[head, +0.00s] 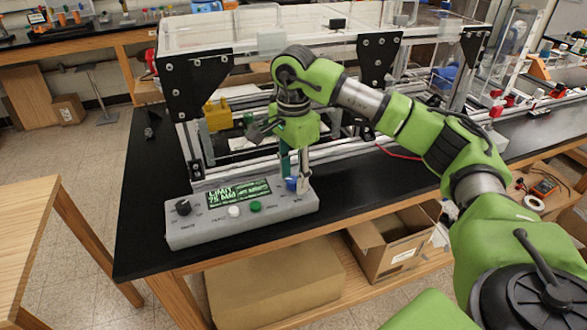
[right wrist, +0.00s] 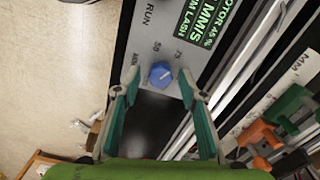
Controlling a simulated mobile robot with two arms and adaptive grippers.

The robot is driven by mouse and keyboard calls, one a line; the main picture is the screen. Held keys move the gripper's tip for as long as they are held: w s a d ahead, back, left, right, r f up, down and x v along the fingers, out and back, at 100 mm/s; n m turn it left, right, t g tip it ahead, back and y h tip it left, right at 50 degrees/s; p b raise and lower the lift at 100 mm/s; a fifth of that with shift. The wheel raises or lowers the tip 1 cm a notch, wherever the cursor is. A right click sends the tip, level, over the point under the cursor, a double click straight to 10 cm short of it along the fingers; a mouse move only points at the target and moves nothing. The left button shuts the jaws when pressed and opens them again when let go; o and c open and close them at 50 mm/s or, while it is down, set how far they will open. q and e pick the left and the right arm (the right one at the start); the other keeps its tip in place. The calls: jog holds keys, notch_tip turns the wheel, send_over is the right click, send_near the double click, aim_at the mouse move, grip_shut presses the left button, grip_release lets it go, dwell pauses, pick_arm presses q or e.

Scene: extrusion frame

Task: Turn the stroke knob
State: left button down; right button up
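The grey control box (head: 240,220) sits at the front edge of the black bench top. A blue knob (head: 291,183) stands at its right end; in the right wrist view the blue knob (right wrist: 160,76) has numbers around it, with 50 and 75 readable. I take it for the stroke knob. Its pale pointer line seems to aim toward the 75 side. My right gripper (head: 296,178) points down over that end. In the right wrist view its teal-padded fingers (right wrist: 158,80) are spread, with the knob between their tips in the picture; contact cannot be told. My left gripper is out of view.
A black knob (head: 183,207), a white button (head: 234,211) and a green button (head: 255,206) are on the same box. Its lit green display (head: 238,192) reads LIMIT 75 MM. The aluminium extrusion frame (head: 195,145) rises close behind. Bench room left of the box is clear.

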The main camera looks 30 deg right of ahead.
aim_at(294, 179)
notch_tip(294, 179, up, 12)
dwell(0.5)
jog(key=shift+f, duration=0.1)
dwell(0.5)
